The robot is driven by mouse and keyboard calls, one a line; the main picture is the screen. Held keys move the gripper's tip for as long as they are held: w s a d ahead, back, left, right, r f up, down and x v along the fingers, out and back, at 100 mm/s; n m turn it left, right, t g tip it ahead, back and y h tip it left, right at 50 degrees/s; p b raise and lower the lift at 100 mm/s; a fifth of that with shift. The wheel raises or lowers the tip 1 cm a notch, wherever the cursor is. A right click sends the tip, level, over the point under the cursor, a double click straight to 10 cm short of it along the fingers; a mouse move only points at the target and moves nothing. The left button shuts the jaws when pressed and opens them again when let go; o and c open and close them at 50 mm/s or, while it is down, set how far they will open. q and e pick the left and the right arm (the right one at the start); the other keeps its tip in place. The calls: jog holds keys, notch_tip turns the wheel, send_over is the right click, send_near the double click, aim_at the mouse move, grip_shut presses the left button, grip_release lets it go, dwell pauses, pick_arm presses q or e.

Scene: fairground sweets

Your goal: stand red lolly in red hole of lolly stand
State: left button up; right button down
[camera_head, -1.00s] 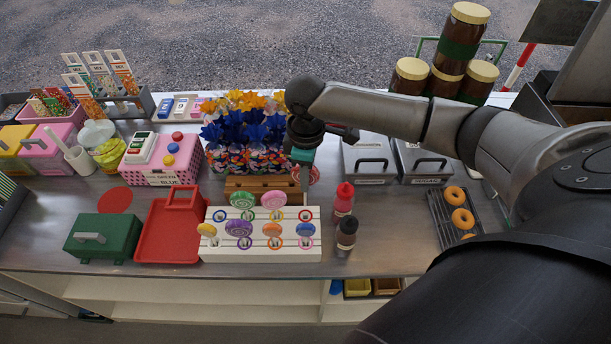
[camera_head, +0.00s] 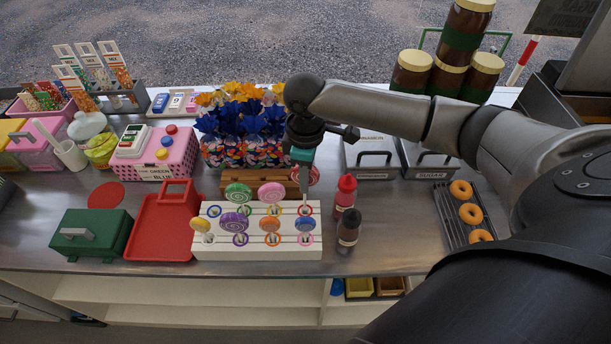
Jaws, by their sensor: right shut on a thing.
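My right gripper (camera_head: 304,182) points down over the back right of the white lolly stand (camera_head: 225,249). It is shut on the red lolly (camera_head: 314,175), whose red and white swirl head shows partly behind the fingers. The fingers hide much of its stick. The red hole (camera_head: 304,210) is the ringed hole at the back right of the stand, just below the gripper. I cannot tell whether the stick tip is in the hole or above it. Other lollies stand in the stand: green (camera_head: 237,194), pink (camera_head: 271,192), purple (camera_head: 234,222), orange (camera_head: 269,224), blue (camera_head: 305,224) and yellow (camera_head: 200,224). My left gripper is not in view.
A red bottle (camera_head: 345,192) and a dark bottle (camera_head: 348,228) stand close right of the stand. A red tray (camera_head: 158,228) is at its left, a wooden block (camera_head: 235,184) behind it. A doughnut rack (camera_head: 453,218) is farther right.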

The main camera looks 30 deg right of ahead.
jog(key=shift+f, duration=0.2)
jog(key=shift+f, duration=0.45)
jog(key=shift+f, duration=0.1)
jog(key=shift+f, duration=0.5)
jog(key=shift+f, duration=0.15)
dwell(0.4)
jog(key=shift+f+p, duration=0.25)
jog(key=shift+p, duration=0.1)
jog(key=shift+f, duration=0.25)
jog(key=shift+f, duration=0.6)
